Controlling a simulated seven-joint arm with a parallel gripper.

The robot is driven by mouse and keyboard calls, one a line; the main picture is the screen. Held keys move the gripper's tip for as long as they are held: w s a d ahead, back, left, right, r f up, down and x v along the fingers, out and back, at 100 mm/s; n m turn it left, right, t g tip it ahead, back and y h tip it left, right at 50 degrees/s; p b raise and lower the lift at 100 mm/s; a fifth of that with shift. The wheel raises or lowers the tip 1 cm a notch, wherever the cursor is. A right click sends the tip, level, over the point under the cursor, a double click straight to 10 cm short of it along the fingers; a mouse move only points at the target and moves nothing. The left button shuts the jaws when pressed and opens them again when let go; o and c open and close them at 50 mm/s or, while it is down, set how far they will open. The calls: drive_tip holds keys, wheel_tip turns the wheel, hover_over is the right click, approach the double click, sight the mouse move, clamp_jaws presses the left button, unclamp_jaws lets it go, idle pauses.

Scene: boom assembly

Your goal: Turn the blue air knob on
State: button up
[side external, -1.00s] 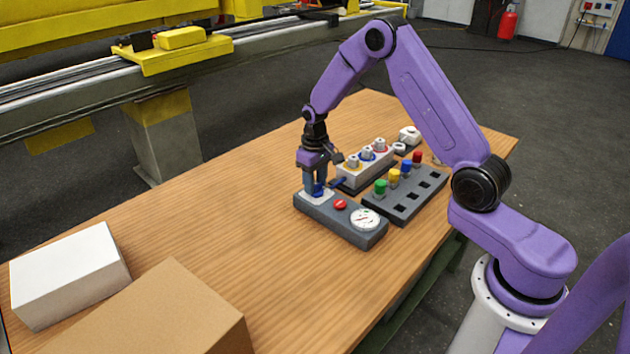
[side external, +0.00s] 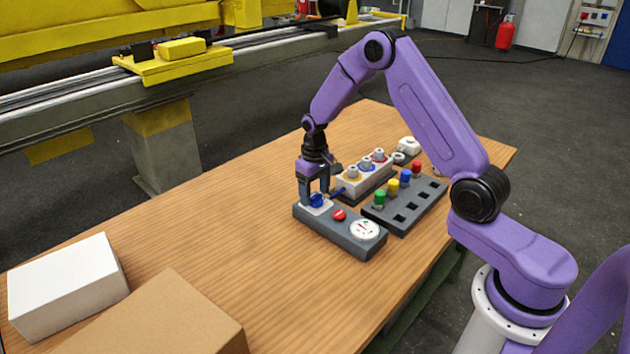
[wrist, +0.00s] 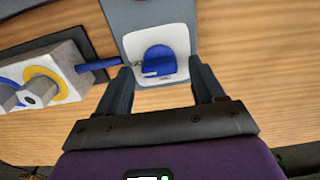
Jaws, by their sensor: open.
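The blue air knob (side external: 317,201) sits on a white plate at the left end of a grey panel (side external: 322,225). My gripper (side external: 314,197) points down over this end of the panel. It is open, with its two fingers apart at the knob. In the wrist view the blue knob (wrist: 159,62) shows between and just beyond the fingertips of my gripper (wrist: 162,78), with a gap on each side. I cannot tell whether either finger touches it. The knob's lower part is hard to see in the side view.
The panel also has a red button (side external: 339,214) and a round white gauge (side external: 364,230). Close behind is a light block (side external: 352,185) with several ringed fittings and a blue handle. A dark rack (side external: 405,208) holds coloured pegs. Two boxes stand at front left; the table between is clear.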

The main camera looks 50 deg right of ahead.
sight(315, 195)
wheel_tip(315, 195, up, 17)
drive_tip(key=shift+r, duration=0.15)
idle(0.4)
drive_tip(key=s+a+r+n, duration=0.1)
drive_tip(key=s+a+n, duration=0.5)
drive_tip(key=s+a, duration=0.75)
drive_tip(key=s+d+f+n, duration=0.1)
drive_tip(key=s+n, duration=0.2)
drive_tip(key=s, duration=0.8)
drive_tip(key=s+d+f+n, duration=0.1)
drive_tip(key=s+n, duration=0.2)
drive_tip(key=s, duration=0.9)
drive_tip(key=shift+d+n, duration=0.35)
drive_tip(key=shift+n, duration=0.05)
